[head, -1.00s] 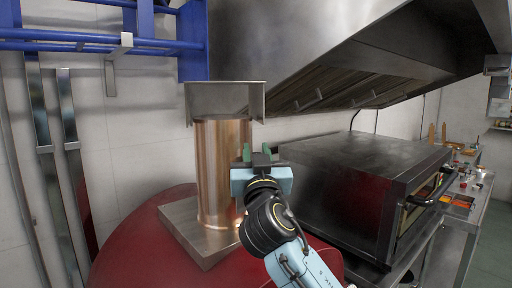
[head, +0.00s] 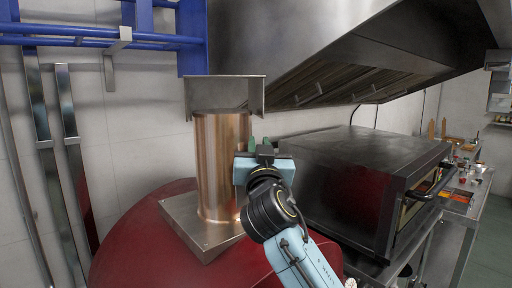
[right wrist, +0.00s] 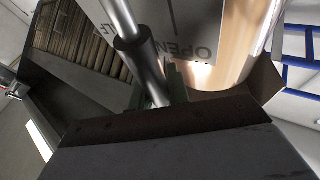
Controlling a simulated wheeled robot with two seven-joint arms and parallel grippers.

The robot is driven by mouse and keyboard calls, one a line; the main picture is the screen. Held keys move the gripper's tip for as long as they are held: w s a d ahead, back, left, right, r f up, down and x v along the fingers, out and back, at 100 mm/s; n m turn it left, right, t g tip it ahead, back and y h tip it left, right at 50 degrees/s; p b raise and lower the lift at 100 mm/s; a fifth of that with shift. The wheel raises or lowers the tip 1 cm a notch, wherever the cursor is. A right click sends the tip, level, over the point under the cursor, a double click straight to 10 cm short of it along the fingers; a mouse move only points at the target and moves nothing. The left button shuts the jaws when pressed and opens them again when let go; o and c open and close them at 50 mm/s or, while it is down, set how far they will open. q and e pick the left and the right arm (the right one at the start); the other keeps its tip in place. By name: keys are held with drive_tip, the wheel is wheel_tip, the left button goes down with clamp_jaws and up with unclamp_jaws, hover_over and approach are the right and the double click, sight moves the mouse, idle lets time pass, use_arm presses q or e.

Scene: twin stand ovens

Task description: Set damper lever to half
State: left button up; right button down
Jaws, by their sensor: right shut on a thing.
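A copper flue pipe (head: 222,165) stands upright on a square metal base, with a bent metal cowl (head: 225,95) at its top. My right gripper (head: 260,144) is at the right side of the pipe, its green fingertips pointing up. In the right wrist view its fingers (right wrist: 174,84) are shut on the damper lever (right wrist: 134,58), a metal rod with a dark sleeve. Behind the lever is a pale plate (right wrist: 185,30) that reads "OPEN"; its other lettering is partly hidden. The lever is hidden by my gripper in the head view. My left gripper is not in view.
The pipe base (head: 190,225) sits on a red rounded dome (head: 120,240). A dark stand oven (head: 360,175) is close on the right, under a large steel hood (head: 290,45). Blue rails (head: 80,35) are at upper left.

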drive_tip(key=w+d+m+g, duration=0.1)
drive_tip(key=d+f+m+h, duration=0.1)
drive_tip(key=m, duration=0.1)
drive_tip(key=shift+w+d+g+p, duration=0.2)
drive_tip(key=shift+w+g+p, duration=0.15)
drive_tip(key=shift+w+g, duration=0.05)
drive_tip(key=c, duration=1.6)
unclamp_jaws()
drive_tip(key=shift+s, duration=0.1)
drive_tip(key=s+f+b, duration=0.1)
drive_tip(key=s+b, duration=0.1)
drive_tip(key=s, duration=0.5)
drive_tip(key=shift+s+a+b, duration=0.15)
drive_tip(key=shift+b, duration=0.15)
drive_tip(key=shift+f, duration=0.1)
